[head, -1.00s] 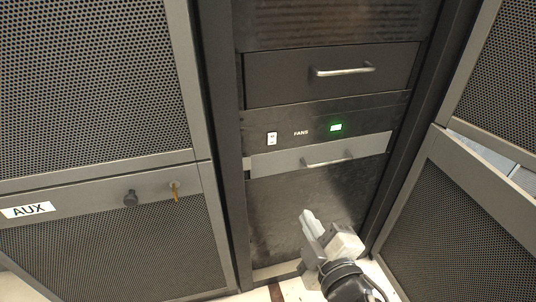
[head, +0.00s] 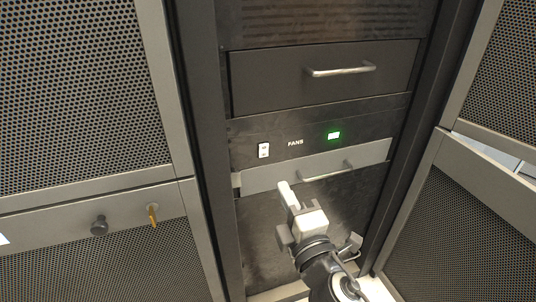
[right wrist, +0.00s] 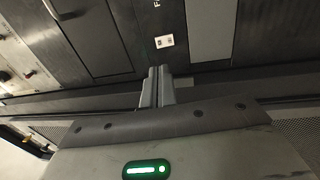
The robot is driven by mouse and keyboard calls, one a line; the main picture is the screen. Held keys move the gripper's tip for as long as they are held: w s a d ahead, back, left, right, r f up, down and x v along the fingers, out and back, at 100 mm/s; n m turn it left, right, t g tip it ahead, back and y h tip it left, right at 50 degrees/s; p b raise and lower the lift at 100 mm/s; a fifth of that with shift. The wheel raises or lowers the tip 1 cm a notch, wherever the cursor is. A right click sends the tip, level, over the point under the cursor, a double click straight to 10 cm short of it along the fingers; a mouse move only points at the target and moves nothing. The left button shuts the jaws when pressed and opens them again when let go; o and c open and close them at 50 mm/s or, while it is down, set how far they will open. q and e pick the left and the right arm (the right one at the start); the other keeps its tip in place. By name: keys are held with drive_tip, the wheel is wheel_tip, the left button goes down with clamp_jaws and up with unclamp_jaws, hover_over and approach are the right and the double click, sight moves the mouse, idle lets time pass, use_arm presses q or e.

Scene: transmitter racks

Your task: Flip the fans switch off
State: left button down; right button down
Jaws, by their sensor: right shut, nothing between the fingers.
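The fans switch (head: 264,150) is a small white rocker on the dark panel, left of the FANS label (head: 295,143). A green lit indicator (head: 334,135) is right of the label. The switch also shows in the right wrist view (right wrist: 164,42), just beyond the fingertips. My right gripper (head: 285,187) is shut and empty, below and a little right of the switch, apart from it in the head view. In the right wrist view its fingers (right wrist: 158,72) are together and point toward the switch. My left gripper is not in view.
A light grey drawer front with a handle (head: 328,170) lies just below the fans panel. A dark drawer (head: 300,88) with a handle is above. Perforated doors stand left (head: 70,90) and right (head: 450,220); the left one has a knob (head: 99,225) and a key (head: 152,215).

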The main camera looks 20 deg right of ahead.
sight(263, 148)
drive_tip(key=w, duration=0.3)
drive_tip(key=w+r, duration=0.1)
drive_tip(key=w, duration=0.6)
drive_tip(key=shift+w+a+r+p, duration=0.15)
drive_tip(key=shift+w+p, duration=0.15)
drive_tip(key=shift+p, duration=0.05)
